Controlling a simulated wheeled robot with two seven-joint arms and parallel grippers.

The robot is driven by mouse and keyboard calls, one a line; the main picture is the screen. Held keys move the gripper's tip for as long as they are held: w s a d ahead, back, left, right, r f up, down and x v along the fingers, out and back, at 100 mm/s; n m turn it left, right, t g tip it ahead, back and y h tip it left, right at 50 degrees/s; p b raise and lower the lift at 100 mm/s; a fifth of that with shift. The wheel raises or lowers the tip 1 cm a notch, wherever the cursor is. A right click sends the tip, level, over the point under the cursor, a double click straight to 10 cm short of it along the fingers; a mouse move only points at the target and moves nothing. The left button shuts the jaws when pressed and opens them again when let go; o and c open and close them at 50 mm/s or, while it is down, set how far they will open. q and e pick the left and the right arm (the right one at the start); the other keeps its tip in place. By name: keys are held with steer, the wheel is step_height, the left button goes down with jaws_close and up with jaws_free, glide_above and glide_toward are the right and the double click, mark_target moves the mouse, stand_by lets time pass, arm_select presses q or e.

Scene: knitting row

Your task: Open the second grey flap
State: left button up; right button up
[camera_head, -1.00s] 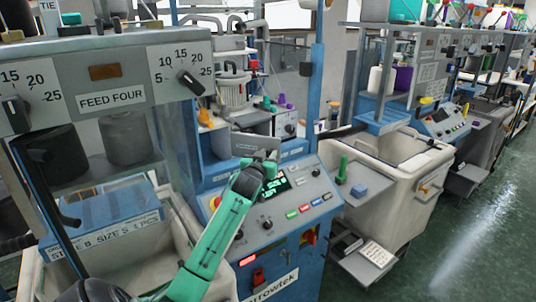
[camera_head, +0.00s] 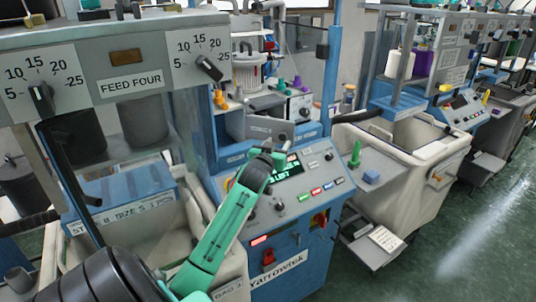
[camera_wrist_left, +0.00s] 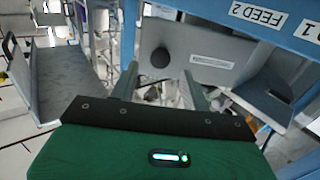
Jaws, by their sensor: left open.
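A grey flap (camera_head: 270,128) stands in the blue-framed opening above the sloped control panel in the head view. In the left wrist view, a grey flap (camera_wrist_left: 215,62) with a pale label and a dark round knob (camera_wrist_left: 160,57) lies ahead of my fingers, below the blue bar marked FEED 2 (camera_wrist_left: 240,12). My left gripper (camera_wrist_left: 163,88) is open, with nothing between its fingers. In the head view, the left gripper (camera_head: 271,155) is in front of the opening, over the top of the control panel, and its fingertips are small. My right gripper is not in view.
The control panel (camera_head: 300,182) with a lit screen and coloured buttons lies beside my left gripper. A blue post (camera_head: 332,70) rises at the right of the opening. The FEED FOUR unit (camera_head: 130,65) stands at the left. Green floor (camera_head: 480,240) is clear at the right.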

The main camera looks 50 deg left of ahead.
arm_select(q)
steer(key=p+v, duration=0.2)
steer(key=v, duration=0.7)
steer(key=shift+s, duration=0.15)
